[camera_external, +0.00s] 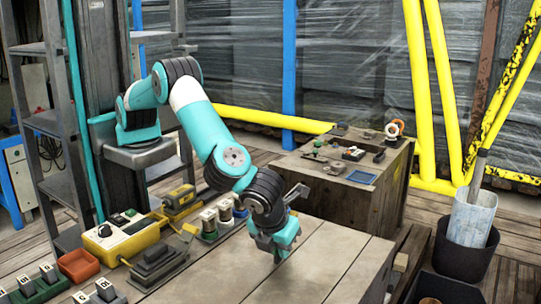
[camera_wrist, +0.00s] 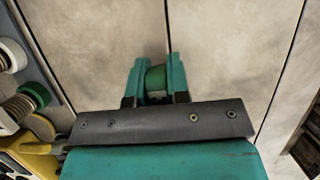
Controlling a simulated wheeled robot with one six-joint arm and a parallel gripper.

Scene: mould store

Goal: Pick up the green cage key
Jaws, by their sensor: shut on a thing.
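My gripper (camera_external: 276,250) is low over the pale plank tabletop (camera_external: 325,260), pointing down. In the wrist view my gripper (camera_wrist: 157,62) has its two teal fingers closed on the sides of a small green piece, the green cage key (camera_wrist: 156,78). Only its rounded green top and a paler part near the gripper body show; the rest is hidden. In the external view the key is hidden by the fingers. I cannot tell whether it touches the tabletop.
Left of my gripper stands a row of spool-like pieces (camera_external: 208,217) in a grey tray. A yellow control box (camera_external: 118,241), a dark grey block (camera_external: 158,263) and an orange bin (camera_external: 78,265) lie further left. A wooden crate (camera_external: 345,200) with small items stands behind. The front tabletop is clear.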

